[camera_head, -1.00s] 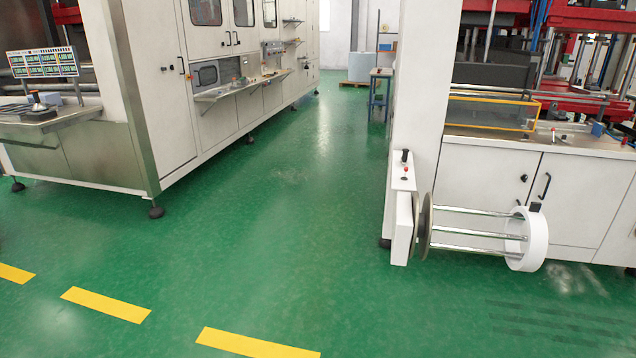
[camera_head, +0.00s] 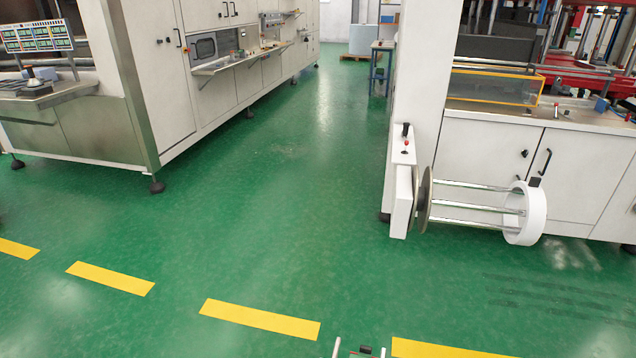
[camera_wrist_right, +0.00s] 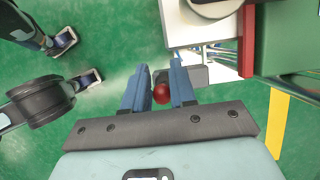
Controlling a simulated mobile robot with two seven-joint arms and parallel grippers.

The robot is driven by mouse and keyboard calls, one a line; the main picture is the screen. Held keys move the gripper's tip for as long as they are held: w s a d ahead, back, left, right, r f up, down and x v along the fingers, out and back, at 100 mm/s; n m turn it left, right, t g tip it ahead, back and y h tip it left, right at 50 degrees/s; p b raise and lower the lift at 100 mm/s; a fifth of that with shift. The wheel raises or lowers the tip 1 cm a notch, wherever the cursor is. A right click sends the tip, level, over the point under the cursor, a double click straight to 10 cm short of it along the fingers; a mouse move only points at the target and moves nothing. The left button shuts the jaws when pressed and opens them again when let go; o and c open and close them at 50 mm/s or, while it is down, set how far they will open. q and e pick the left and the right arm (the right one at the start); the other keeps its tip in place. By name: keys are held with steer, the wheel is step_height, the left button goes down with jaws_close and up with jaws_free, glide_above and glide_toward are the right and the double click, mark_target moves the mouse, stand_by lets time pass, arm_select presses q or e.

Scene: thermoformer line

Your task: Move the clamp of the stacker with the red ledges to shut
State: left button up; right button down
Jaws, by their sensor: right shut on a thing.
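In the right wrist view my right gripper (camera_wrist_right: 160,90) has its two blue fingers around a red ball knob (camera_wrist_right: 162,94), shut on it. A dark grey block (camera_wrist_right: 188,75) lies just behind the knob and is partly hidden by the fingers. Beside it stands a white body (camera_wrist_right: 190,30) with an upright red strip (camera_wrist_right: 246,42), which looks like part of the stacker with the red ledges. The clamp's position cannot be told. In the head view only the top of a small rail fitting (camera_head: 362,351) shows at the bottom edge. My left gripper is not in view.
A white machine with a reel holder (camera_head: 525,212) stands at the right of the head view. A long white machine (camera_head: 160,85) lines the left. Green floor (camera_head: 270,200) between them is clear, with yellow dashes (camera_head: 260,320) in front.

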steer(key=shift+w+a+f, duration=0.1)
steer(key=shift+w+a, duration=0.15)
steer(key=shift+a, duration=0.2)
steer(key=shift+w+a+f+b, duration=0.2)
steer(key=shift+a+f+b, duration=0.3)
steer(key=shift+a, duration=0.4)
steer(key=shift+f, duration=0.1)
